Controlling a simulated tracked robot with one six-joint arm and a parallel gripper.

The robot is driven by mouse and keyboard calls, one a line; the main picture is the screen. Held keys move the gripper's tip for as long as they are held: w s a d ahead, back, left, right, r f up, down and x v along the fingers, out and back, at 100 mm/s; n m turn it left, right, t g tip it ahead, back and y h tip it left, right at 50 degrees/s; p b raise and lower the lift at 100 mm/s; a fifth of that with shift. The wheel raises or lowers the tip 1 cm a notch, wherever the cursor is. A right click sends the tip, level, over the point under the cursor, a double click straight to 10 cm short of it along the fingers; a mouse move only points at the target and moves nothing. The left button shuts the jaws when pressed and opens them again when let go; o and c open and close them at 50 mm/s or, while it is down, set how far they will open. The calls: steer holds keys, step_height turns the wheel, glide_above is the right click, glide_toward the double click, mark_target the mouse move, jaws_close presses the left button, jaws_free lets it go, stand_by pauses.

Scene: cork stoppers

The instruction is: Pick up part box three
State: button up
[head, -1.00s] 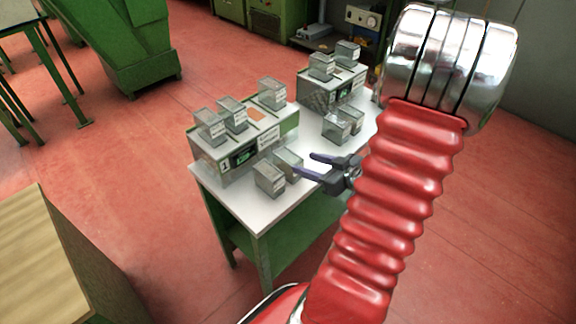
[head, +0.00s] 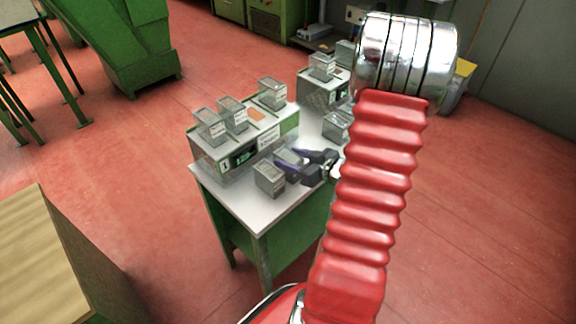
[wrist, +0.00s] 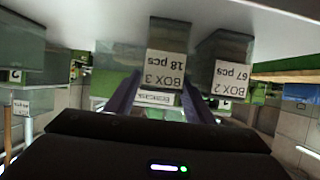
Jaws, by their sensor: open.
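Part box three is a small grey see-through box with a white label reading "BOX 3, 18 pcs", upside down in the wrist view (wrist: 166,62). In the head view it appears to be the rear of two boxes by the nearer machine (head: 289,154), partly hidden by my gripper (head: 287,168). My gripper is open, with its two dark purple fingers pointing at box three. In the wrist view the fingertips (wrist: 160,88) reach toward either side of the box's label. I cannot tell whether they touch it.
Box 2 (wrist: 231,80), labelled "67 pcs", stands close beside box three; it seems to be the front box (head: 269,179). The grey machine marked 1 (head: 215,163) stands behind them with several boxes on top. The white table's front corner (head: 262,217) is clear.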

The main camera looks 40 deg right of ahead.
steer(key=shift+x, duration=2.6)
steer(key=shift+f, duration=0.1)
steer(key=c, duration=0.8)
steer(key=shift+r, duration=5)
